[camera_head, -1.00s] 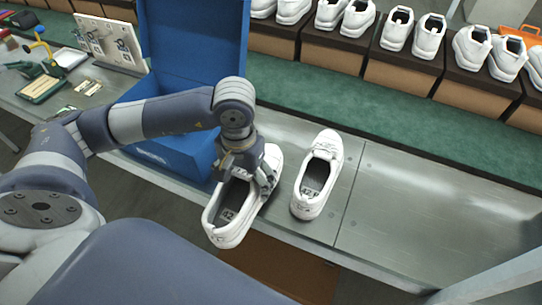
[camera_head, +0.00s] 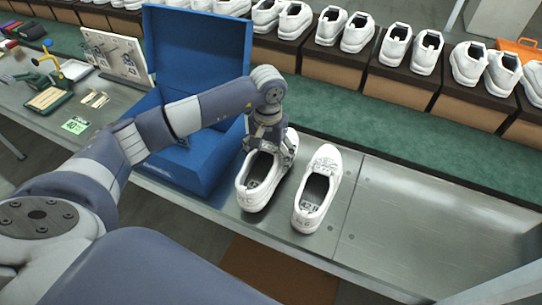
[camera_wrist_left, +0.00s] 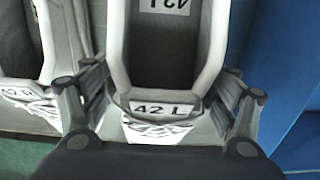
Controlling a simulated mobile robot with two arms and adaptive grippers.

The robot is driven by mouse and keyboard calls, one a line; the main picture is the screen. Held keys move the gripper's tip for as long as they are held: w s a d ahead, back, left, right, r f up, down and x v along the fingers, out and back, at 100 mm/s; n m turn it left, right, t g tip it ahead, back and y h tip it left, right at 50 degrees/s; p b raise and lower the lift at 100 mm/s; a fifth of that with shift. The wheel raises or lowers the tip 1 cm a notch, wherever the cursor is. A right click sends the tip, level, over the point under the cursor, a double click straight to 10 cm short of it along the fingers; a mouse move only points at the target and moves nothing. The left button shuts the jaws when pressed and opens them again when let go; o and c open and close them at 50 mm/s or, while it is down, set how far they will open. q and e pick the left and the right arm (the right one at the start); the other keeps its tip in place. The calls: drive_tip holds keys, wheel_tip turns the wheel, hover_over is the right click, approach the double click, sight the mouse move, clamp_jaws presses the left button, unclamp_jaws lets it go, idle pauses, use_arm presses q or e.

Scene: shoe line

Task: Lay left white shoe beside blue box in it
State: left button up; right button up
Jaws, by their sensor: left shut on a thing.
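The left white shoe (camera_head: 257,190), marked "42 L" in the left wrist view (camera_wrist_left: 165,108), is in my left gripper (camera_head: 272,147). The fingers close on both sides of its tongue end, toe away from me. I cannot tell whether its sole touches the table. The right white shoe (camera_head: 313,205), marked "42 R" in the left wrist view (camera_wrist_left: 18,93), stands upright on the table just right of it. The blue box (camera_head: 215,165) stands open to the left, lid (camera_head: 197,50) raised at the back. My forearm hides much of its inside. My right gripper is not in view.
A row of white shoes on brown boxes (camera_head: 400,82) stands behind a green strip (camera_head: 400,125). The metal table (camera_head: 420,220) is clear on the right.

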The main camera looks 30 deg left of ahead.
sight(271, 161)
use_arm(q)
drive_tip(key=shift+w, duration=0.35)
drive_tip(key=shift+w+a+f+p, duration=0.1)
drive_tip(key=shift+w+f+p, duration=0.25)
drive_tip(key=shift+f, duration=0.2)
drive_tip(key=shift+w+f+p, duration=0.3)
drive_tip(key=shift+f+p, duration=0.05)
drive_tip(key=shift+f, duration=0.75)
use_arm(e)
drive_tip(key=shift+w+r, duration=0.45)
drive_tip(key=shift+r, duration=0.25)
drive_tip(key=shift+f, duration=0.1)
use_arm(q)
drive_tip(key=shift+f+b, duration=0.15)
drive_tip(key=shift+b, duration=0.15)
drive_tip(key=o, duration=1.3)
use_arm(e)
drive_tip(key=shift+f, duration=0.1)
